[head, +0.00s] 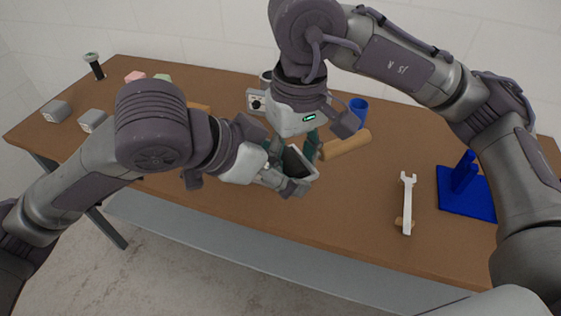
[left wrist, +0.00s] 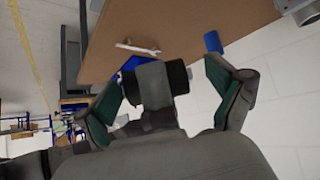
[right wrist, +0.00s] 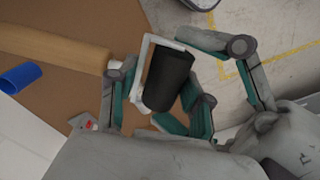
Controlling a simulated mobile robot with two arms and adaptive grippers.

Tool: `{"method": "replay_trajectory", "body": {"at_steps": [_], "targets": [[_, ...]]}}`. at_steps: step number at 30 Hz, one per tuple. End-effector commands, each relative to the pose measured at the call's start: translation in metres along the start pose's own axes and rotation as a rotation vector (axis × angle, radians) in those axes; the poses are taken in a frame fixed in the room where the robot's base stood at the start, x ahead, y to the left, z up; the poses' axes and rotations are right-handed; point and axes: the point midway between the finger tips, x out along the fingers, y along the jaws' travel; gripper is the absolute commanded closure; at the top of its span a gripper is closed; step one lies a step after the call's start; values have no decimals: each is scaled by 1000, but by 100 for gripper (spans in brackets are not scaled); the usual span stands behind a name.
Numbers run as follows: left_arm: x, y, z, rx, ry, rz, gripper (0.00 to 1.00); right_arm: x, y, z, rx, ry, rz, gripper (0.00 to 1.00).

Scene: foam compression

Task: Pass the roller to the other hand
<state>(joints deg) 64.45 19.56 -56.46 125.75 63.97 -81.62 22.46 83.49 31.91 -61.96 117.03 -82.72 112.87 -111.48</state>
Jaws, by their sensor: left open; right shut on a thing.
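The roller (head: 297,162) is a dark cylinder with a pale grey frame, held above the front of the table. My right gripper (head: 292,150) comes down from above and is shut on it. In the right wrist view, the black roller (right wrist: 168,78) lies between my right fingers. My left gripper (head: 288,180) is open, close to the roller from the front left. In the left wrist view, the roller (left wrist: 154,84) sits between my spread left fingers (left wrist: 168,80), with gaps on both sides. The arms partly hide the roller in the head view.
A wooden cylinder (head: 346,145) and a blue cup (head: 358,108) lie behind the grippers. A white wrench (head: 408,205) and a blue stand (head: 463,190) are at right. Grey blocks (head: 55,110) and a bolt (head: 93,65) are at left. The front middle of the table is clear.

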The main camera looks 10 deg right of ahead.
Motion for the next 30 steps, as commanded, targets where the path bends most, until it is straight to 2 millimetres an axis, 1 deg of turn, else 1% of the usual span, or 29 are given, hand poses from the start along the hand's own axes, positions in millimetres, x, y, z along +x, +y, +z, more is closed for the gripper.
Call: {"method": "replay_trajectory", "body": {"at_steps": [7, 8, 9, 17, 18, 21, 22, 26, 27, 30], "targets": [[1, 0, 0, 0, 0, 0, 6, 0, 0, 0, 0, 1, 0, 96], [1, 0, 0, 0, 0, 0, 8, 0, 0, 0, 0, 1, 0, 96], [1, 0, 0, 0, 0, -1, 15, 0, 0, 0, 0, 1, 0, 96], [1, -1, 0, -1, 0, -3, 58, 0, 0, 0, -1, 0, -1, 96], [1, -2, 0, -2, -1, -4, 65, 0, 0, 0, -2, -1, -1, 96], [1, -3, 0, -3, -1, -7, 80, 0, -1, 1, -3, -2, -1, 96], [1, -3, 0, -3, 1, -8, 80, 0, -1, 1, -3, -2, -1, 45], [1, -2, -1, -2, 1, -6, 80, 0, -1, 1, -2, -1, -1, 24], [0, -2, -1, -2, 1, -5, 80, 0, -1, 0, -2, -1, -1, 21], [0, -1, -1, -1, 2, -4, 80, 0, 0, 0, -1, -1, -1, 21]]}}
